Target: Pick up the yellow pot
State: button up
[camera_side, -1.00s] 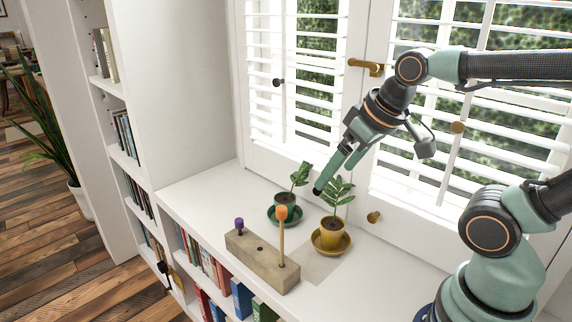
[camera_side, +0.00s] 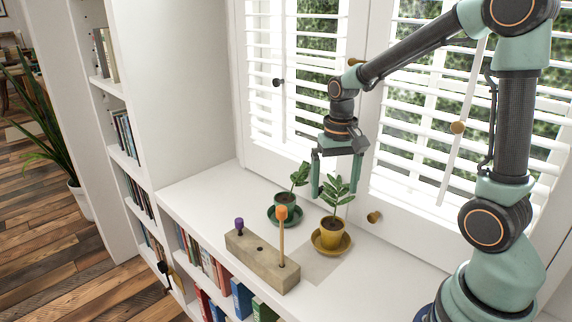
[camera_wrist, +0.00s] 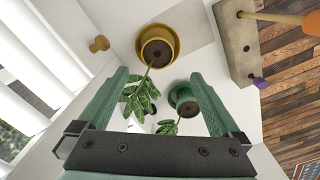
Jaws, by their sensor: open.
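The yellow pot (camera_side: 331,235) stands upright on a yellow saucer (camera_side: 317,246) on the white shelf top, with a leafy plant growing from it. In the wrist view the yellow pot (camera_wrist: 158,48) is at the top centre, beyond the fingertips, and its leaves reach down between the fingers. My gripper (camera_side: 334,193) is open, pointing down, with its fingers beside the plant's leaves and its tips above the pot. In the wrist view my gripper (camera_wrist: 160,76) is empty of any pot. I cannot tell whether the fingers touch the leaves.
A green pot (camera_side: 285,205) with a plant stands left of the yellow pot. A wooden block (camera_side: 262,265) in front holds an orange-topped peg (camera_side: 281,230) and a purple-topped peg (camera_side: 239,226). Shuttered windows rise close behind, with a brass knob (camera_side: 374,217). Shelf top to the right is clear.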

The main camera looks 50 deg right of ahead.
send_over(332, 225)
jog(key=a, duration=0.1)
jog(key=f, duration=0.6)
jog(key=shift+s+f, duration=0.2)
jog(key=shift+f, duration=0.15)
jog(key=shift+d+f, duration=0.2)
jog(key=shift+f, duration=2.45)
grip_shut()
jog(key=shift+r, duration=0.1)
notch_tip(332, 225, up, 23)
